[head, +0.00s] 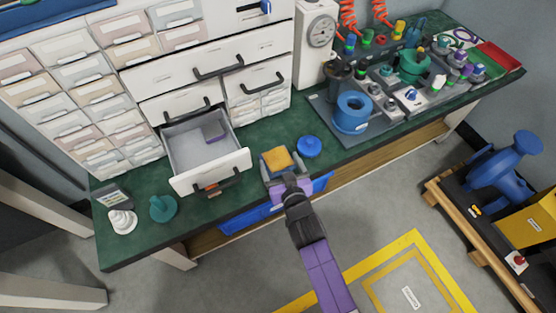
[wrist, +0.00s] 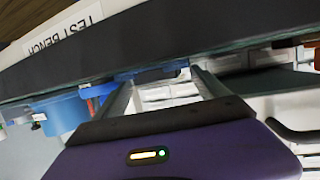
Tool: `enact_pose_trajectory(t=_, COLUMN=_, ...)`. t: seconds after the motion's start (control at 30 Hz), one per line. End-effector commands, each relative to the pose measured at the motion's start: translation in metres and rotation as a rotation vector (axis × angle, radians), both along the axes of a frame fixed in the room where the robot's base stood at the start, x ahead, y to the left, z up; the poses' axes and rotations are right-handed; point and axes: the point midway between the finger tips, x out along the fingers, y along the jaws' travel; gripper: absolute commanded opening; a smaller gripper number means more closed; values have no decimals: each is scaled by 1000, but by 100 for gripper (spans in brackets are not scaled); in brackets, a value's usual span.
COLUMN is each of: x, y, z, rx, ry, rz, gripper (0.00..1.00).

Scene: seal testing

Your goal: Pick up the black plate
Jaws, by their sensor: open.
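I cannot pick out the black plate with certainty. A dark flat base (head: 327,113) lies under the test fittings on the bench, and a small dark panel (head: 108,193) stands at the bench's left end. My gripper (head: 277,158) is open at the front edge of the green bench, right of the open drawer. An orange-yellow block (head: 277,158) shows between its fingers in the head view; I cannot tell whether they touch it. In the wrist view the gripper (wrist: 165,88) has its fingers spread, with no held object visible between them.
The open drawer (head: 245,159) juts over the bench and holds a small purple block (head: 214,131). A blue disc (head: 309,146) lies right of my gripper. A blue ring-shaped part (head: 353,111) stands farther right. A teal part (head: 163,208) and a white part (head: 122,221) stand at the left.

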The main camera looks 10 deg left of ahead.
Motion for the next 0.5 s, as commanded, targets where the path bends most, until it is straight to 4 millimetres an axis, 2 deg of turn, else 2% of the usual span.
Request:
enact_pose_trajectory(t=0.13, x=0, y=0, z=0, rx=0, ry=0, rz=0, gripper=84)
enact_pose_trajectory(t=0.17, x=0, y=0, z=0, rx=0, ry=0, rz=0, gripper=80)
enact_pose_trajectory(t=0.5, x=0, y=0, z=0, rx=0, ry=0, rz=0, gripper=13)
